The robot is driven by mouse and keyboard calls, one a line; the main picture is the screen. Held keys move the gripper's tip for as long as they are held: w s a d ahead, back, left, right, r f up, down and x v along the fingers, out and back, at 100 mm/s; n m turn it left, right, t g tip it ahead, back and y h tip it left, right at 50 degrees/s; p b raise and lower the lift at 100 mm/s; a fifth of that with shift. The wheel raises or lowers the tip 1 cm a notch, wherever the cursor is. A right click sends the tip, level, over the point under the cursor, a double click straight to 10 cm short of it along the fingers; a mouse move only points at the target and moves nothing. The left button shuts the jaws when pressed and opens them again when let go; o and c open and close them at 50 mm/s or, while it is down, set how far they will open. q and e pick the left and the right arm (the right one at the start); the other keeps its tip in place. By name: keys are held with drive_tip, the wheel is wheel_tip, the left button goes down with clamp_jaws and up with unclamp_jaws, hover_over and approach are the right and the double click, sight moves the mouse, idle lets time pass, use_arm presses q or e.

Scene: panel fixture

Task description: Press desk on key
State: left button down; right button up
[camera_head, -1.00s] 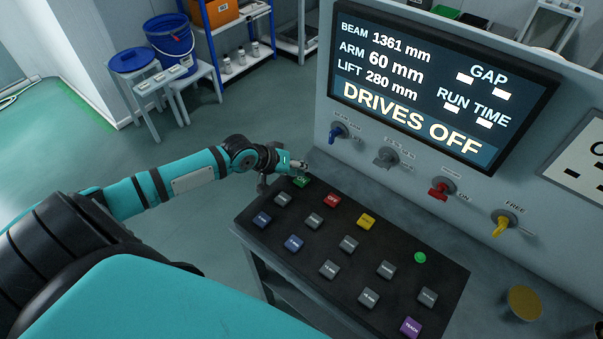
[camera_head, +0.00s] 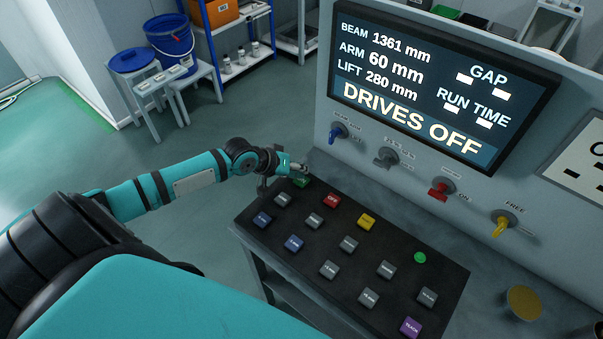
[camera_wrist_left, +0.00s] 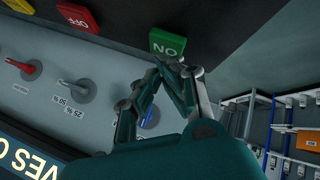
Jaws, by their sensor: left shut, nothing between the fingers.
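The green ON key (camera_head: 301,182) is at the far left corner of the black desk panel (camera_head: 330,235). My left gripper (camera_head: 302,170) is just above and behind it, shut and empty, and hides part of the key. In the left wrist view the green ON key (camera_wrist_left: 167,43) is just beyond the closed fingertips (camera_wrist_left: 172,62). Whether they touch it cannot be told. The red OFF key (camera_head: 331,201) is to the right of it. The display (camera_head: 430,80) reads DRIVES OFF. My right gripper is out of view.
Several grey, blue, yellow and purple keys fill the panel. Rotary switches, blue (camera_head: 337,132), grey (camera_head: 386,157), red (camera_head: 440,188) and yellow (camera_head: 502,222), stick out of the upright console behind it.

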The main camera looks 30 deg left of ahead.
use_arm(q)
drive_tip(key=shift+f, duration=0.45)
idle(0.6)
drive_tip(key=shift+r+p, duration=0.85)
drive_tip(key=shift+p, duration=0.05)
wheel_tip(320, 180, up, 5)
drive_tip(key=p, duration=0.5)
drive_tip(key=shift+r, duration=0.15)
idle(0.6)
